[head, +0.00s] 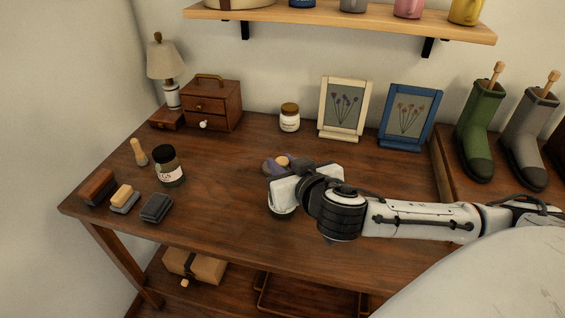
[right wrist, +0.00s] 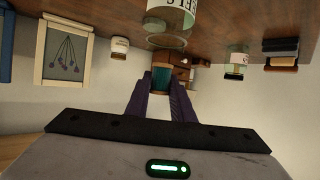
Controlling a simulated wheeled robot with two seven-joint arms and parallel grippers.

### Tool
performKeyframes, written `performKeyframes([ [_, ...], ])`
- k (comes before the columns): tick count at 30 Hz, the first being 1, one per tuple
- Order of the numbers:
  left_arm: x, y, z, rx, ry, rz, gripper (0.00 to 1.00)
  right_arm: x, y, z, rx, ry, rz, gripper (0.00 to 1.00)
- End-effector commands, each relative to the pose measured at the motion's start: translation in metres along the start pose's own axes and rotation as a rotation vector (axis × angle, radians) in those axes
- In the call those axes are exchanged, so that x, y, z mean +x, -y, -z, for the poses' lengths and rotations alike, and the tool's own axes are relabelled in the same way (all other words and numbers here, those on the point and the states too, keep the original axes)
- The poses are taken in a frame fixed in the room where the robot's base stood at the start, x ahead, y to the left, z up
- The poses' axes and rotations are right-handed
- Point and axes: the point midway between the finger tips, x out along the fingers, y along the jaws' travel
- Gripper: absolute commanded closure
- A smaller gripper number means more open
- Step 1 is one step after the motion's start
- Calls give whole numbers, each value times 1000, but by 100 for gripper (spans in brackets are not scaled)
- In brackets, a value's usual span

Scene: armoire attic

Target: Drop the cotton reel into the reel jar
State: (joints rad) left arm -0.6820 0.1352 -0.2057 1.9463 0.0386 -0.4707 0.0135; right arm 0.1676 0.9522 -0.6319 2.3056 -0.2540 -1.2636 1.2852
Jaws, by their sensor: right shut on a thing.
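My right gripper (head: 278,166) has its dark purple fingers closed on the cotton reel (head: 283,161), whose tan top shows between them. In the right wrist view, which looks upside down, the reel (right wrist: 161,79) has a teal body between the fingertips. The reel jar (head: 281,211) is clear glass and stands on the table, mostly hidden behind my gripper body in the head view. Its label and open rim show in the right wrist view (right wrist: 176,18). The reel is held higher than the rim; I cannot tell whether it is centred over the opening. My left gripper is out of view.
A dark-lidded labelled jar (head: 169,168), several brushes (head: 123,197) and a darning-mushroom-like wooden piece (head: 139,152) stand at left. A small drawer box (head: 212,104), white jar (head: 290,118) and two picture frames (head: 344,107) line the back. Boots (head: 480,130) stand at right. The centre-left tabletop is clear.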

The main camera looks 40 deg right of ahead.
Motion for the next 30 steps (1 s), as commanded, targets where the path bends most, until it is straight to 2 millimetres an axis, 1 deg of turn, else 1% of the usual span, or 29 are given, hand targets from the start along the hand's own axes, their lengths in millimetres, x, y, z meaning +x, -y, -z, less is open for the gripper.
performKeyframes([
  [1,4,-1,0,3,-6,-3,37,3,0,-7,0,-1,-1,99],
  [3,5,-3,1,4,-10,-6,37,4,0,-9,0,-1,0,99],
  [12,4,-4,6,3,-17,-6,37,4,0,-10,0,0,0,99],
  [13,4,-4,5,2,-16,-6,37,4,0,-10,0,0,0,77],
  [15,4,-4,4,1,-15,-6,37,4,0,-10,0,0,0,65],
  [17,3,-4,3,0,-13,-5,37,4,0,-10,0,0,0,57],
  [30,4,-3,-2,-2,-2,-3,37,4,0,-10,0,0,0,57],
])
